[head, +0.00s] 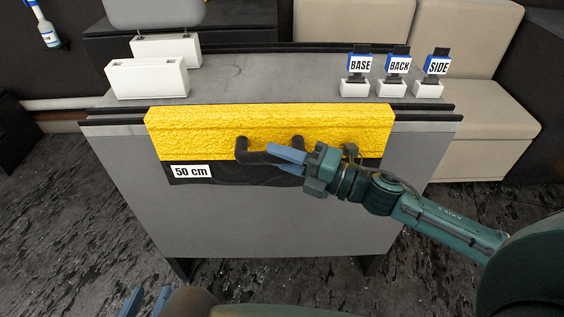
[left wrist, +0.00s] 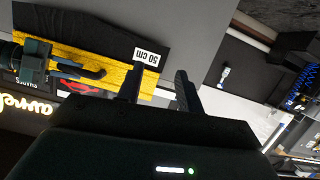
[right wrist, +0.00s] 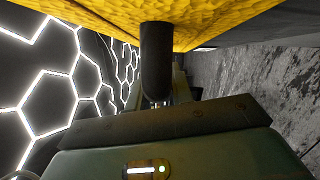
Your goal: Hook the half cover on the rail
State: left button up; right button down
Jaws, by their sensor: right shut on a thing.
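The half cover (head: 270,120) is a yellow, rough-textured bar with a dark lower flap, a "50 cm" label and a dark handle (head: 242,150). It lies along the table's front edge, over the middle of the dark rail (head: 425,117). I cannot tell whether it is hooked or held just in front. My right gripper (head: 287,155) is shut on the handle, which also shows in the right wrist view (right wrist: 157,60). My left gripper (head: 145,301) is open and empty, low in front of the table; its spread fingers show in the left wrist view (left wrist: 160,92).
Two white blocks (head: 148,78) stand at the table's back left. Three small holders labelled BASE (head: 360,66), BACK (head: 399,66) and SIDE (head: 437,66) stand at the right. The tabletop between is clear. A beige sofa (head: 475,125) is behind at the right.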

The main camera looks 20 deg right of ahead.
jog(key=shift+w+d+f+b, duration=0.2)
jog(key=shift+w+f+b, duration=0.4)
jog(key=shift+w, duration=0.15)
jog(key=shift+w+d+f+b, duration=0.2)
jog(key=shift+w+f+b, duration=0.3)
jog(key=shift+w, duration=0.2)
pick_arm(q)
jog(key=shift+f, duration=0.6)
pick_arm(e)
jog(key=shift+f, duration=0.2)
pick_arm(q)
jog(key=shift+m, duration=0.3)
jog(key=shift+r, duration=0.15)
pick_arm(e)
jog(key=c, duration=1.4)
grip_release()
jog(key=shift+c, duration=0.2)
jog(key=o, duration=0.3)
jog(key=shift+f, duration=0.15)
